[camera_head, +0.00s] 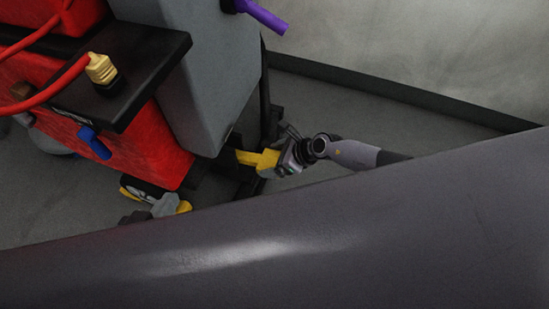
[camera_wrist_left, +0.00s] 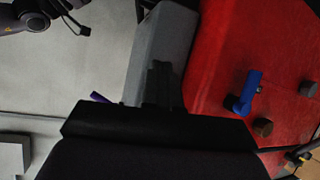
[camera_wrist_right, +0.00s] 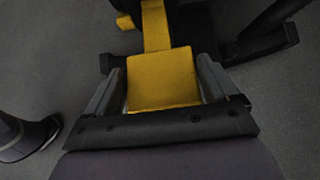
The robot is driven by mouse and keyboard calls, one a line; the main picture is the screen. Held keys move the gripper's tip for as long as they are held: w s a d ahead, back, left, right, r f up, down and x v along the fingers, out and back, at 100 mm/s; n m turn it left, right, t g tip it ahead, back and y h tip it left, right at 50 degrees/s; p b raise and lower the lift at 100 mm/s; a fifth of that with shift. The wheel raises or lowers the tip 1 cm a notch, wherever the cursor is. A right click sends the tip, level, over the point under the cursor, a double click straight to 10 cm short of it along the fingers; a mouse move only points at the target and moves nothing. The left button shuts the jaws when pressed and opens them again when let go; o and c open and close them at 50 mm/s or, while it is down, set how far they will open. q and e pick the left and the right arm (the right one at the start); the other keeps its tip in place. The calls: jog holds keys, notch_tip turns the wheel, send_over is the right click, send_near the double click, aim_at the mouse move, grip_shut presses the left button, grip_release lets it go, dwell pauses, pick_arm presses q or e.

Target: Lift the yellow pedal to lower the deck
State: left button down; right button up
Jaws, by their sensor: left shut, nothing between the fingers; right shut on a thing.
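The yellow pedal (camera_head: 248,157) sticks out low from the scrubber machine, beside the bottom of its grey tank (camera_head: 205,85). My right gripper (camera_head: 275,161) is shut on the pedal's outer end. In the right wrist view the wide yellow pad of the pedal (camera_wrist_right: 162,80) lies between the two fingers (camera_wrist_right: 162,88), and its narrower arm runs away under the machine. My left gripper (camera_wrist_left: 162,85) is shut and empty, dark against the grey tank in the left wrist view. The deck cannot be made out clearly.
The red body (camera_head: 140,140) has a blue lever (camera_head: 95,143) and a black shelf with a yellow plug (camera_head: 101,68). A purple handle (camera_head: 262,15) is above. Yellow and grey parts (camera_head: 165,205) show near the floor. Floor right of the machine is open up to the wall.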

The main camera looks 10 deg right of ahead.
jog(key=shift+w+a+r, duration=0.35)
jog(key=shift+a+r, duration=0.05)
jog(key=shift+r, duration=0.05)
jog(key=o, duration=1.3)
jog(key=shift+c, duration=0.2)
pick_arm(q)
jog(key=shift+a, duration=0.1)
pick_arm(e)
jog(key=shift+s+f, duration=0.1)
jog(key=shift+f, duration=0.1)
jog(key=shift+d, duration=0.1)
jog(key=shift+s+d+r+p, duration=0.15)
jog(key=shift+d+r+p, duration=0.05)
jog(key=shift+r+p, duration=0.1)
pick_arm(q)
jog(key=a+p, duration=0.1)
jog(key=p, duration=0.1)
jog(key=s+a+y+p, duration=0.1)
jog(key=shift+s+a+f+p, duration=0.1)
jog(key=shift+a+f+p, duration=0.1)
jog(key=shift+a+p, duration=0.15)
pick_arm(e)
jog(key=v, duration=0.6)
pick_arm(q)
jog(key=shift+g, duration=0.3)
pick_arm(e)
jog(key=shift+r, duration=0.1)
